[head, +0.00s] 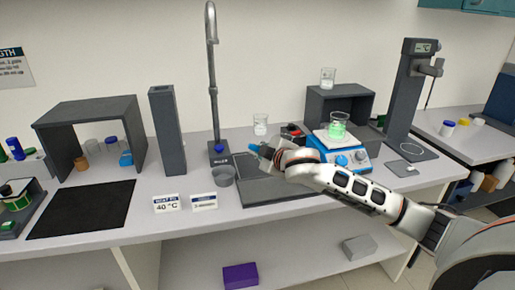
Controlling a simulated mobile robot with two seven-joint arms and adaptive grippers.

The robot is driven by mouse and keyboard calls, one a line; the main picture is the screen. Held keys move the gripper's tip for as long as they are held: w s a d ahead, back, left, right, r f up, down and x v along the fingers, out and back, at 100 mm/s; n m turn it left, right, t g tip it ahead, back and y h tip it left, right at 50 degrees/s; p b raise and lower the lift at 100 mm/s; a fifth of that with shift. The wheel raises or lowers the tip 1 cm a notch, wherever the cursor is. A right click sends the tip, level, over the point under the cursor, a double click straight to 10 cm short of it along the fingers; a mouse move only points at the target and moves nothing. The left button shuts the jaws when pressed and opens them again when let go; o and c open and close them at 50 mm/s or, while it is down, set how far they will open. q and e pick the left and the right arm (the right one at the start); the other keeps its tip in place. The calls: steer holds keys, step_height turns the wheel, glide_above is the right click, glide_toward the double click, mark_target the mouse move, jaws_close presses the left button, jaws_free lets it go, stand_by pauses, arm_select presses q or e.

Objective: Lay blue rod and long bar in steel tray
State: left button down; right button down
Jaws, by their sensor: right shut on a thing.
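My right gripper (262,152) reaches in from the right over the grey basin and is shut on a small blue thing that looks like the blue rod (253,148). Only a short blue part shows at the fingertips; my gripper hides the rest. A dark grey, rectangular, tray-like basin (262,198) lies below my right arm, which covers much of it. I cannot tell whether this is the steel tray. I cannot make out the long bar. My left gripper is not in view.
A blue stirrer (338,152) carries a beaker of green liquid (338,124). A black mat (82,208) lies at left. Two small signs (166,203) stand at the front edge.

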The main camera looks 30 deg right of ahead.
steer(key=shift+f, duration=0.65)
steer(key=shift+f+b, duration=0.35)
steer(key=shift+f, duration=0.1)
steer(key=c, duration=2)
jaws_free()
steer(key=shift+r, duration=0.1)
